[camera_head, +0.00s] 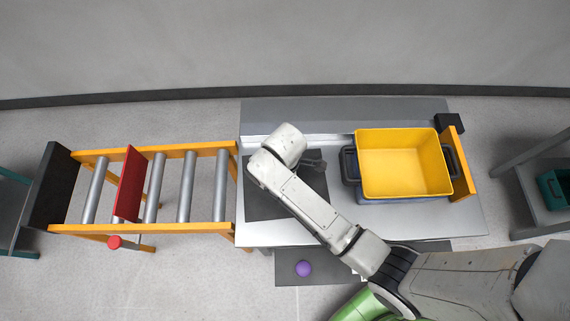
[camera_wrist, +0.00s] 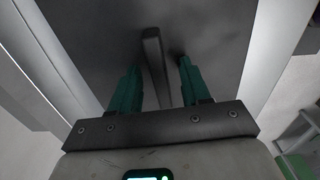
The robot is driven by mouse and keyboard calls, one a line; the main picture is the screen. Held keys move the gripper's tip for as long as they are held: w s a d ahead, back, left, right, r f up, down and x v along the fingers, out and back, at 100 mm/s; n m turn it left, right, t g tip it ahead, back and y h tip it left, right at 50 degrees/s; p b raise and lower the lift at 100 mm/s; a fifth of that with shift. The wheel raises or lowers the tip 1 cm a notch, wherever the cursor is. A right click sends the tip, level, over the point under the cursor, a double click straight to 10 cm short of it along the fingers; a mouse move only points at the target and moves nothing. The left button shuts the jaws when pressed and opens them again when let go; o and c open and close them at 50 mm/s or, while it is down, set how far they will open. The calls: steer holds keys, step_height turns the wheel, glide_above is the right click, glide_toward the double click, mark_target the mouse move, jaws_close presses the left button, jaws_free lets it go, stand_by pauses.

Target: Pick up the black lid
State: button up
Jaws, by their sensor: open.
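The black lid (camera_head: 262,205) appears as a flat dark square on the grey metal table, partly hidden by my arm in the head view. In the wrist view the dark lid surface (camera_wrist: 95,35) fills the middle, with a raised bar handle (camera_wrist: 153,48) on it. My gripper (camera_wrist: 158,66) is open, with its two teal fingers on either side of the bar handle and a gap visible at each side.
A yellow bin (camera_head: 402,165) in a dark-handled container stands on the table to the right. A roller conveyor (camera_head: 170,190) with a red panel (camera_head: 130,184) is on the left. A purple ball (camera_head: 303,268) is in front of the table. A wall (camera_head: 290,45) runs behind.

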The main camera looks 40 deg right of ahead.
steer(key=shift+c, duration=0.3)
jaws_close()
steer(key=shift+r, duration=0.2)
